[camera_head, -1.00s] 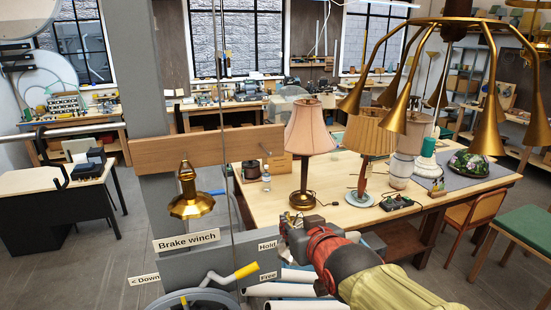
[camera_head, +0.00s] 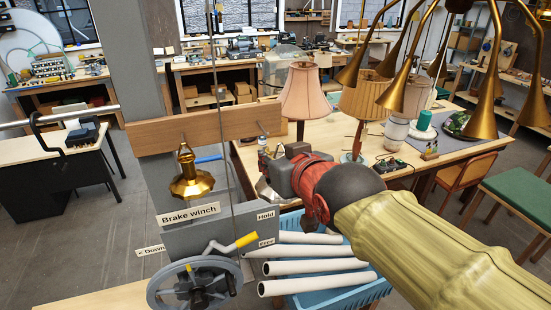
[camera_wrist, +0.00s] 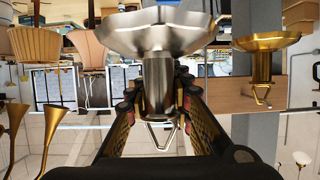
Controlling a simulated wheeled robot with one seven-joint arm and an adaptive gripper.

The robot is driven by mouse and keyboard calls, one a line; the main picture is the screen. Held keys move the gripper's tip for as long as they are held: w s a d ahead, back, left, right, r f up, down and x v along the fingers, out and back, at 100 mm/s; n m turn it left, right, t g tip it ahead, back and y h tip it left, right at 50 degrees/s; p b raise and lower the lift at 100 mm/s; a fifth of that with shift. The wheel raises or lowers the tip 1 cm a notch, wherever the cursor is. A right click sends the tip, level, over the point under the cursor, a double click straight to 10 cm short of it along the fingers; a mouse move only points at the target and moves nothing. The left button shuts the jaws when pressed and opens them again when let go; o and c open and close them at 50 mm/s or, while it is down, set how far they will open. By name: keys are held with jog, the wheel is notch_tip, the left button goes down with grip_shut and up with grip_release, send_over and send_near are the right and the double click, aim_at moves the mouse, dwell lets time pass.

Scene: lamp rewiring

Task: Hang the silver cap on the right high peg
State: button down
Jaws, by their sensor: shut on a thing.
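The silver cap (camera_wrist: 157,90) is in my gripper, its wide flared dish and wire loop showing in the wrist view, which looks upside down. My gripper (camera_head: 272,168) is shut on the cap's narrow neck. In the head view the cap is mostly hidden; a pale metal edge shows below the jaws. The wooden peg board (camera_head: 205,130) is behind and left of my gripper. A brass cap (camera_head: 190,175) hangs at its left peg, also in the wrist view (camera_wrist: 266,62). The right high peg (camera_head: 261,127) shows small near the board's right end, with nothing seen on it.
The brake winch (camera_head: 195,283) with a yellow-handled crank stands below the board. A blue crate (camera_head: 340,293) of white tubes is under my arm. A lamp table (camera_head: 460,140) lies behind right. Brass chandelier arms (camera_head: 483,95) hang at upper right, above my arm.

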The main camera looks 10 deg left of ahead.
aim_at(258, 135)
jog(key=shift+w+a+f+p, duration=0.1)
jog(key=shift+w+a+p, duration=0.35)
jog(key=shift+w, duration=0.35)
jog(key=shift+w+a+p, duration=0.4)
jog(key=shift+w+a, duration=0.15)
jog(key=shift+w, duration=0.3)
jog(key=shift+w+a+f+p, duration=0.1)
jog(key=shift+w+a+p, duration=0.35)
jog(key=shift+w, duration=0.35)
jog(key=shift+b, duration=0.5)
jog(key=shift+r, duration=0.1)
jog(key=shift+w+a+b, duration=0.35)
jog(key=shift+w+a, duration=0.25)
jog(key=shift+w, duration=0.3)
jog(key=shift+w+a+r, duration=0.1)
jog(key=shift+r, duration=0.15)
jog(key=shift+w+a, duration=0.1)
jog(key=shift+w, duration=0.05)
jog(key=shift+w+r+b, duration=0.1)
jog(key=shift+w+b, duration=0.15)
jog(key=shift+b, duration=0.15)
